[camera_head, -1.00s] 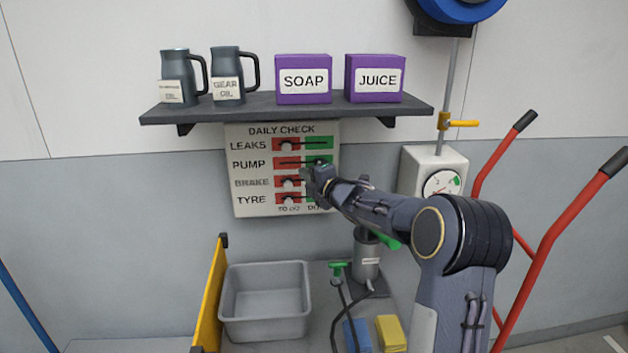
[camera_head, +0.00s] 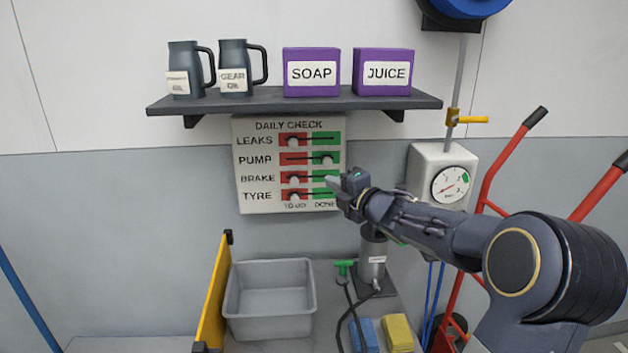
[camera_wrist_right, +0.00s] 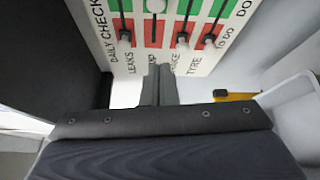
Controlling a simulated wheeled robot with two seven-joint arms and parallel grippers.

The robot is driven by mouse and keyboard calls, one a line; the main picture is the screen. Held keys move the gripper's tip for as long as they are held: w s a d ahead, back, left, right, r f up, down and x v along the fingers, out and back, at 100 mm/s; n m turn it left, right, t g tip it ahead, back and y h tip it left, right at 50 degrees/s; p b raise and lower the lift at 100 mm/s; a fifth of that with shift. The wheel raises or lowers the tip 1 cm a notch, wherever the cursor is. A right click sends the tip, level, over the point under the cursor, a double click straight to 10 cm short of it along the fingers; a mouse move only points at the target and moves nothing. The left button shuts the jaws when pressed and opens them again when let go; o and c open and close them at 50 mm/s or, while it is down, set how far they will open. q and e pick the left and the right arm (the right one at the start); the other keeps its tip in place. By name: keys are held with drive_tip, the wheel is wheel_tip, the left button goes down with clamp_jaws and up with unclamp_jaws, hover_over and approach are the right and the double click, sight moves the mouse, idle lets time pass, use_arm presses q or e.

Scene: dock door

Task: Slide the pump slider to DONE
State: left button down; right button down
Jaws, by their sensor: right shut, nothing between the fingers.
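The daily check board (camera_head: 245,205) hangs on the wall under the shelf, with rows for leaks, pump, brake and tyre. The pump slider's pale knob (camera_head: 327,159) is on the green DONE side of its slot. It also shows in the right wrist view (camera_wrist_right: 155,6), on green. The leaks knob (camera_head: 293,141), brake knob (camera_head: 294,180) and tyre knob (camera_head: 294,195) sit on red. My right gripper (camera_head: 334,184) is shut and empty, in front of the board's lower right part, apart from the pump knob. Its fingers also show in the wrist view (camera_wrist_right: 160,85). My left gripper is out of view.
A dark shelf (camera_head: 290,101) above the board holds two jugs and two purple boxes. Below are a grey bin (camera_head: 270,325), a yellow panel (camera_head: 213,295) and a pump cylinder (camera_head: 372,262). A gauge box (camera_head: 425,165) and red hand truck (camera_head: 510,160) stand right.

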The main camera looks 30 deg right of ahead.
drive_tip(key=s+a+f+m+g+y, duration=0.1)
drive_tip(key=s+a+f+m+g, duration=0.3)
drive_tip(key=s+a+m, duration=0.3)
drive_tip(key=s+a+f+m+g+y, duration=0.1)
drive_tip(key=s+a+f+m+g, duration=0.3)
drive_tip(key=s, duration=1.2)
drive_tip(key=s+a+f+m+g, duration=0.3)
drive_tip(key=s+a+f+m, duration=0.5)
drive_tip(key=s+a+m, duration=0.2)
drive_tip(key=shift+s+a+m+g+y, duration=0.4)
drive_tip(key=shift+s+m, duration=0.1)
drive_tip(key=shift+s, duration=0.15)
